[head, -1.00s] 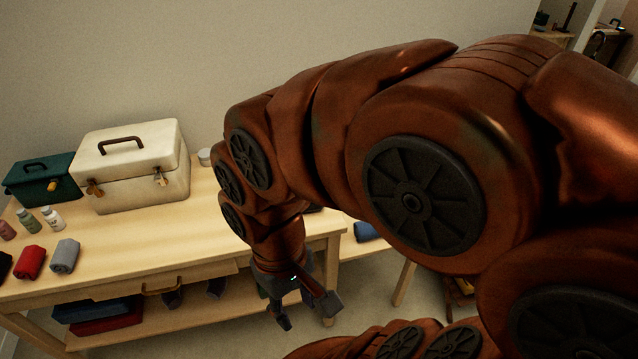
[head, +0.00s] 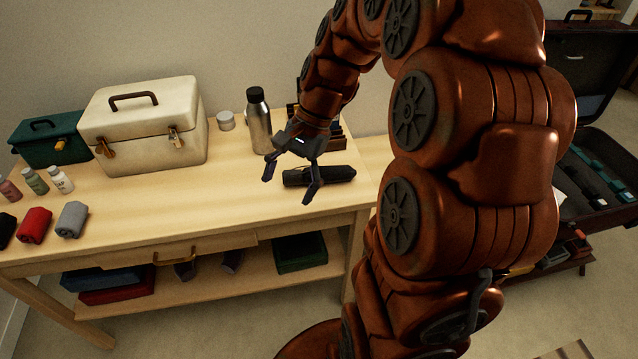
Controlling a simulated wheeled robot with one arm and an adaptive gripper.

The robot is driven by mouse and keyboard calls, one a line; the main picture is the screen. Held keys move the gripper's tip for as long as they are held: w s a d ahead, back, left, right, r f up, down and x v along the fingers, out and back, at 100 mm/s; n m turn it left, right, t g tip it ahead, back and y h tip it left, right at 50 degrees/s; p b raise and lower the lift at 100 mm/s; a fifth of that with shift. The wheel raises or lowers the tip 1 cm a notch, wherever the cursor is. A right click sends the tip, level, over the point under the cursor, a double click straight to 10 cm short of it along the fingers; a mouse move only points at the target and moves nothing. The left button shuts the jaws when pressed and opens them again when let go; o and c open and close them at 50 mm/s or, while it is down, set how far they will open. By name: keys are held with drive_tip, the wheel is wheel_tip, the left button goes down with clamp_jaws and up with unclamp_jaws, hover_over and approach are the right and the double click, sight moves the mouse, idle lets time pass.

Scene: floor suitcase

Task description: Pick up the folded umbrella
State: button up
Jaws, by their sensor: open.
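The folded umbrella (head: 334,175) is a short black roll lying flat on the wooden table near its right end. My gripper (head: 288,190) is open and empty, coming down from the upper right above the table. One finger crosses in front of the umbrella's left part; the other finger is to the left of it. I cannot tell how high the fingers are above the tabletop. The finger hides a bit of the umbrella.
A steel bottle (head: 258,122) stands just behind my gripper, with a small white jar (head: 226,121) beside it. A cream toolbox (head: 146,125) and a green box (head: 50,140) stand left. Rolled cloths (head: 72,219) lie at the front left. An open suitcase (head: 605,190) is at the right.

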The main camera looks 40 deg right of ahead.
drive_tip(key=w+d+f+m+t+y+b, duration=0.1)
drive_tip(key=w+d+f+m+t+b, duration=0.15)
drive_tip(key=w+d+f+m, duration=0.45)
drive_tip(key=m+t+y+b, duration=0.1)
drive_tip(key=m+t+b, duration=0.1)
drive_tip(key=m+b, duration=0.15)
approach(329, 168)
drive_tip(key=shift+m, duration=0.25)
drive_tip(key=x, duration=0.5)
drive_tip(key=shift+a, duration=0.25)
drive_tip(key=shift+x, duration=3.85)
drive_tip(key=shift+w+d+f, duration=0.1)
drive_tip(key=shift+d, duration=0.05)
drive_tip(key=shift+c, duration=0.4)
drive_tip(key=c, duration=1.4)
